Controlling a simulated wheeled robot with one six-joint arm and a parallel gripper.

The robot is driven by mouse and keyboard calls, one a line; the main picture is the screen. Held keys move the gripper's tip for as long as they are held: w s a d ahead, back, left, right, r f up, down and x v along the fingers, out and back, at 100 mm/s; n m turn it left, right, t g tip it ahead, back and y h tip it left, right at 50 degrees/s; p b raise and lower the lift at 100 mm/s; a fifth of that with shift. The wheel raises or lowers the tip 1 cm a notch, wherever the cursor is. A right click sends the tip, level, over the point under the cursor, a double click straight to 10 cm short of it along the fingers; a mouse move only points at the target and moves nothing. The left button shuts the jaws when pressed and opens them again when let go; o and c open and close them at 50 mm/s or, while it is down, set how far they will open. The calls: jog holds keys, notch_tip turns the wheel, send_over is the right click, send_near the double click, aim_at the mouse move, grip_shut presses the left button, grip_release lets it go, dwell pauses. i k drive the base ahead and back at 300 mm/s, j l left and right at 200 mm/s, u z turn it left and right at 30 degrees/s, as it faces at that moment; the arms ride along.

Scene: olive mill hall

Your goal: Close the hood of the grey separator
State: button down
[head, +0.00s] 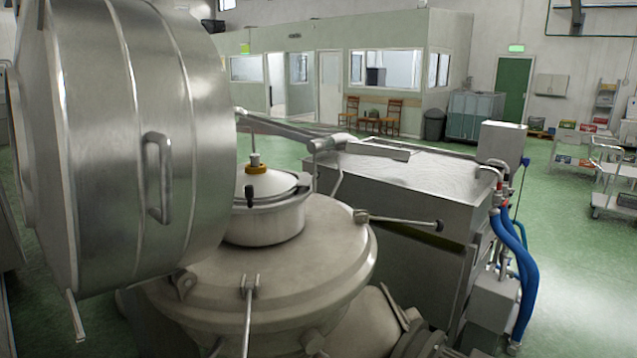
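The grey separator (300,260) stands in the near middle of the head view. Its hood (95,150), a large metal drum shape, stands tipped up on its side at the left, open and clear of the bowl top. A bar handle (160,178) sits on the hood's curved side, facing me. The exposed top carries a smaller lidded pot (265,215) with a brass fitting. Clamp rods (400,220) stick out from the separator's rim. The hood's hinge cannot be made out. My gripper is not in view.
A metal tank (420,185) stands close behind the separator on the right, with blue hoses (518,265) at its side. A thin pipe arm (285,128) reaches over the pot. White trolleys (610,185) stand far right. Green floor (585,270) is open at the right.

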aim_at(121, 117)
jog(key=i+l, duration=0.15)
jog(key=k+u, duration=0.1)
jog(key=u, duration=1.35)
